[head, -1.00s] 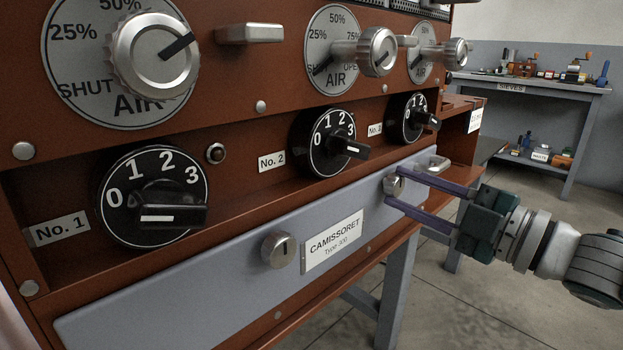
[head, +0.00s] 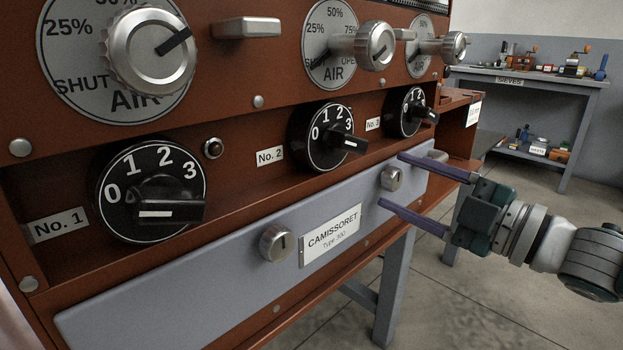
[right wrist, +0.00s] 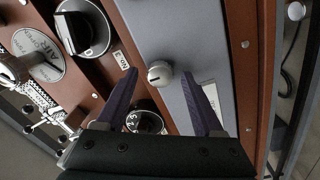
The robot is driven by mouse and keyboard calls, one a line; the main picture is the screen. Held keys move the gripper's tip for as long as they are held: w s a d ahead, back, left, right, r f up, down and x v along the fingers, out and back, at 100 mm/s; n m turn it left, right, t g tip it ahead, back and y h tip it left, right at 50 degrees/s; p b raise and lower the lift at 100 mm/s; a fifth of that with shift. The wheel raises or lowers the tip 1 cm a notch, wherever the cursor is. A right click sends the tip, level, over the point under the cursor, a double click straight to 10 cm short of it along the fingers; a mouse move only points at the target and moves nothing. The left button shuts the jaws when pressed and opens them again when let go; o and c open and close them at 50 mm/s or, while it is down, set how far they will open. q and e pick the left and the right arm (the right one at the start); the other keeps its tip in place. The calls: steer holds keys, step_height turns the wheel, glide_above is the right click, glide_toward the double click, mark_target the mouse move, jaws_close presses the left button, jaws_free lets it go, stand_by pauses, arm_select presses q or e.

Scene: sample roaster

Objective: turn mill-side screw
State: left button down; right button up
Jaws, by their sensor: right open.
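Two round slotted screws sit on the grey panel: a left one (head: 276,243) and a right one (head: 391,178), either side of the CAMISSORET plate (head: 331,236). I cannot tell from any label which is mill-side. My right gripper (head: 390,180) is open, its two purple fingers above and below the right screw, with gaps to it. In the right wrist view one screw (right wrist: 159,73) lies between and just beyond the fingertips, its slot roughly level in that picture. My left gripper is not in view.
Above the panel are black numbered dials, No. 1 (head: 152,192) and No. 2 (head: 321,137), and a further dial (head: 408,112). A shelf table (head: 530,85) stands far behind.

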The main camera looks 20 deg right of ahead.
steer(key=shift+s+d, duration=0.1)
steer(key=shift+s, duration=0.15)
steer(key=p+v, duration=0.2)
steer(key=v, duration=0.7)
steer(key=shift+s, duration=0.2)
